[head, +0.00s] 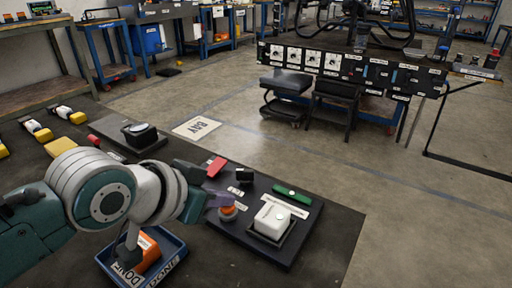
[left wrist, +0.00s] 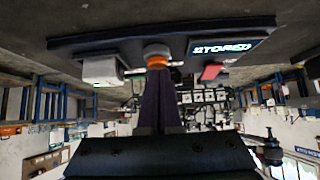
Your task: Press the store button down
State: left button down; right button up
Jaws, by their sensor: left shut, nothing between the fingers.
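The round orange button (head: 229,213), which I take to be the store button, sits on a dark panel (head: 262,254) on the bench. In the left wrist view the orange button (left wrist: 157,58) shows at my fingertips, under a grey cap-like part. My left gripper (head: 222,201) has its purple fingers shut and empty, with the tips at the button. The left wrist view shows the tips (left wrist: 157,72) meeting or overlapping it; I cannot tell how far it is pressed. A lit display (left wrist: 222,47) on the panel reads "STORED". My right gripper is not in view.
On the panel are a white box (head: 272,219), a green bar (head: 291,195) and a red piece (head: 216,166). A blue tray (head: 172,270) labelled DONE, holding an orange item, stands below my left wrist. A black device (head: 140,136) sits farther back. Open floor lies right.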

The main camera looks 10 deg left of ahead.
aim_at(222, 216)
pick_arm(q)
jog(key=shift+s+a+f, duration=0.2)
jog(key=shift+s+f, duration=0.25)
jog(key=shift+f, duration=0.25)
jog(key=r+p, duration=0.3)
jog(key=r, duration=0.1)
jog(key=r+p, duration=0.1)
jog(key=p, duration=0.1)
jog(key=shift+w+d+r+p, duration=0.2)
jog(key=shift+w+r+p, duration=0.1)
jog(key=shift+r, duration=0.1)
jog(key=p+v, duration=0.4)
jog(key=v, duration=0.5)
jog(key=shift+r, duration=0.2)
jog(key=shift+s+r, duration=0.1)
jog(key=s+a+r+n+g+y+p, duration=0.1)
jog(key=s+r+g+p, duration=0.1)
jog(key=s+r+p, duration=0.85)
jog(key=s+a+r+n+g+y+p, duration=0.1)
jog(key=s+r+g+y+p, duration=0.15)
jog(key=s+r+p, duration=0.75)
notch_tip(222, 216, up, 39)
jog(key=w+p, duration=0.2)
jog(key=p, duration=3.6)
jog(key=shift+a+r, duration=0.15)
jog(key=shift+a, duration=0.1)
